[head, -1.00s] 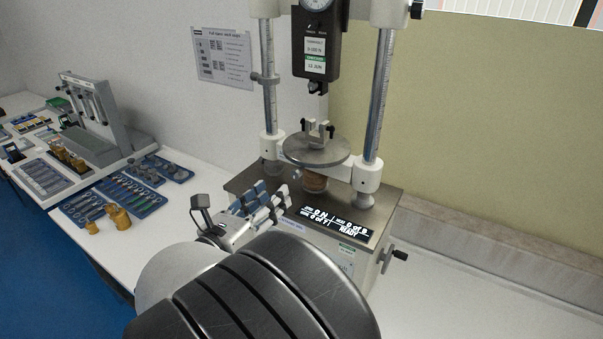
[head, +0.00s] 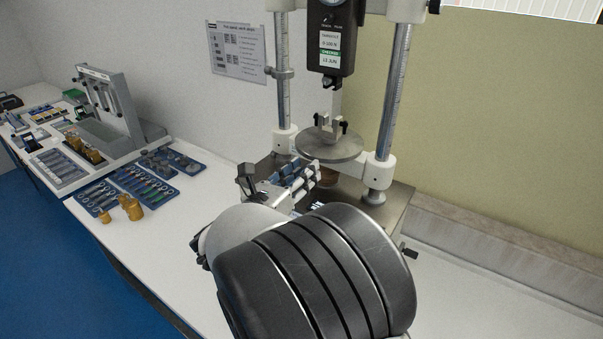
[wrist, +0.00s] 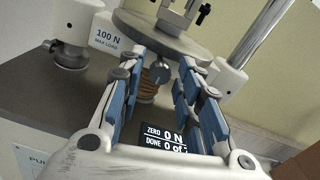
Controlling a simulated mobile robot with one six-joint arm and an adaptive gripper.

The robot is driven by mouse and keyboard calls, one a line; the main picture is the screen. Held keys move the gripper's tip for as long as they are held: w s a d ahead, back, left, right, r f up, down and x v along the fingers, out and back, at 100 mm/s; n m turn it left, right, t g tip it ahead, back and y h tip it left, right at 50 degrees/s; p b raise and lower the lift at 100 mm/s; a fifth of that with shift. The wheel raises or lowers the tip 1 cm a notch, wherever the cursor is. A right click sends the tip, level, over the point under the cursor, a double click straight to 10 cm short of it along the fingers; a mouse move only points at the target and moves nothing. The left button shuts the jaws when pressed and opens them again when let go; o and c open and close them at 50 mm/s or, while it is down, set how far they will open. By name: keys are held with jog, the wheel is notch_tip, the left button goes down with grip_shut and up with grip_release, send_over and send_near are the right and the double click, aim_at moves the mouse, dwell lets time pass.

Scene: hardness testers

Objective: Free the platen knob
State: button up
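The tester's round grey platen (head: 330,147) carries a small clamp fixture (head: 327,128) on top. In the wrist view the platen (wrist: 165,38) is at the top. Below it are a small silver round knob (wrist: 160,73) and a brown ribbed column (wrist: 146,90); which part is the platen knob is not certain. In the head view the brown column (head: 327,180) shows partly behind my gripper. My gripper (head: 303,174) is open, with blue-padded fingers pointing under the platen. In the wrist view my gripper (wrist: 158,76) has the silver knob between its fingers, apparently touching neither.
Metal posts (head: 395,95) stand beside the platen, and a gauge head (head: 332,40) hangs above it. The tester's display (wrist: 165,138) shows below the fingers. A side crank (head: 408,254) is at the right. Blue trays and brass weights (head: 131,208) lie on the left bench.

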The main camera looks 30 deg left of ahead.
grip_shut()
